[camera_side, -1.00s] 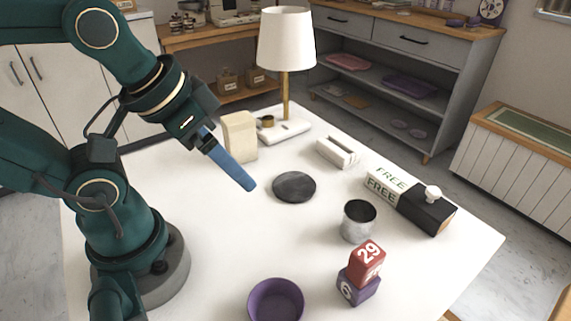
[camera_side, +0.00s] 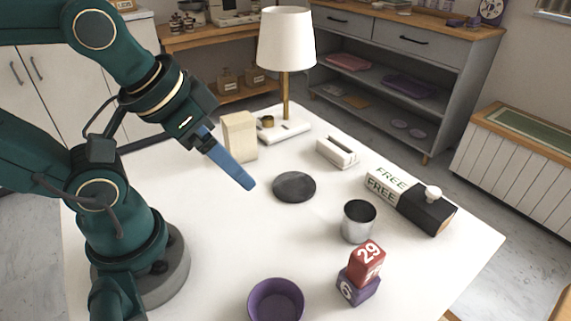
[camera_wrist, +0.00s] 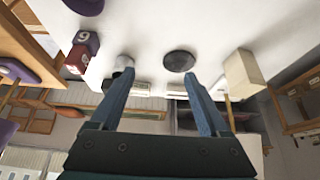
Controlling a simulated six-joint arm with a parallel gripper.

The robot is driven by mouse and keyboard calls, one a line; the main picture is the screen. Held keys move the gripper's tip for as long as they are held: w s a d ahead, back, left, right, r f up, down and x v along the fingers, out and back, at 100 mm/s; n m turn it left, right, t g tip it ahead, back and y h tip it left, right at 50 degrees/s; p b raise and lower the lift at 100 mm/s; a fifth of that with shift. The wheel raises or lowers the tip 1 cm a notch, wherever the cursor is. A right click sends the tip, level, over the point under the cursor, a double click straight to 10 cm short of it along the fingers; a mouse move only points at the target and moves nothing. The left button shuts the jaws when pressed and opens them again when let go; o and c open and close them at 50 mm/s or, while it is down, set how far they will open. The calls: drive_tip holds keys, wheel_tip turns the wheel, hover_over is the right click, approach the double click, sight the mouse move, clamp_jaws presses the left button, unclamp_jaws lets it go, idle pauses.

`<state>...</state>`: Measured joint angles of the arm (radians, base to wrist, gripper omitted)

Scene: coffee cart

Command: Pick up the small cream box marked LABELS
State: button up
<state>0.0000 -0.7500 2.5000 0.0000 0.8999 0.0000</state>
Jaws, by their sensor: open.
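A small upright cream box (camera_side: 239,137) stands on the white table behind my gripper, near the lamp; no LABELS marking can be read on it. It also shows at the right in the wrist view (camera_wrist: 242,74), beyond the right finger and outside the jaws. My gripper (camera_side: 247,184) has blue fingers tilted downward above the table, to the left of the dark disc. In the wrist view my gripper (camera_wrist: 158,75) has its two fingers spread wide with nothing held between them.
A lamp (camera_side: 285,40) stands behind the box. A dark disc (camera_side: 294,187), white slotted holder (camera_side: 338,152), metal cup (camera_side: 359,222), FREE box (camera_side: 381,189), red cube (camera_side: 367,262), purple cube (camera_side: 357,287) and purple bowl (camera_side: 276,302) stand around. The table's left-centre is clear.

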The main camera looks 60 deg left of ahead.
idle(0.4)
drive_tip(key=o, duration=0.3)
drive_tip(key=shift+o, duration=0.2)
drive_tip(key=shift+r, duration=0.1)
